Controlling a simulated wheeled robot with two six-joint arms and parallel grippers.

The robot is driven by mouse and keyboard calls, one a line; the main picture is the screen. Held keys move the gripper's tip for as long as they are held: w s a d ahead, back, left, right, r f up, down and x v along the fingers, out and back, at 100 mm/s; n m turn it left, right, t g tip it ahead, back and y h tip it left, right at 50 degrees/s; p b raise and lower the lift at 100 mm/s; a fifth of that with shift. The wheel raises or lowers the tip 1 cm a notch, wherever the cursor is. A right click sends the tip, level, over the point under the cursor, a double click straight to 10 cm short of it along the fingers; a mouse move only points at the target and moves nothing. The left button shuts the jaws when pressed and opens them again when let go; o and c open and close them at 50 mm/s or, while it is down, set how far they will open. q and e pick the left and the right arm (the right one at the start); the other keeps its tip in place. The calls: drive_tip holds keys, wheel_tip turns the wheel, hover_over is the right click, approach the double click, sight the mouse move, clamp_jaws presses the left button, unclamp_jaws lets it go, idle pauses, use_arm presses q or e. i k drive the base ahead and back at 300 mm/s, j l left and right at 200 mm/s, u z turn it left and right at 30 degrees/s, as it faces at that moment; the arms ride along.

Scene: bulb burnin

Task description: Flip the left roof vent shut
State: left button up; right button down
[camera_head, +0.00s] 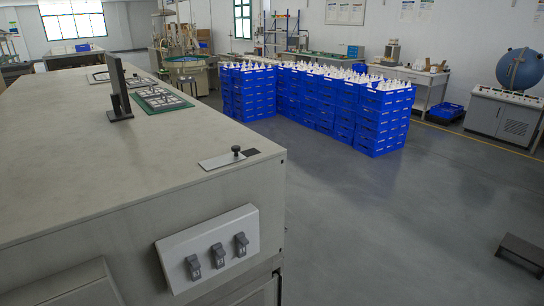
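A long pale machine cabinet (90,165) fills the left side, and its flat top is the roof surface. A dark, thin flap (118,88) stands upright on this roof, above a small dark base; it looks like a raised vent flap. I cannot tell for sure whether it is the left vent. A flat metal plate with a black knob (236,151) lies near the roof's right front edge. Neither of my grippers is in view.
A green board with pale squares (163,99) lies on the roof behind the flap. A panel with three grey switches (219,248) is on the cabinet's front. Blue crates (380,120) of white bulbs stand on the floor behind. Open grey floor (400,220) lies to the right.

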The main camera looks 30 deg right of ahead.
sight(230, 158)
drive_tip(key=z, duration=0.65)
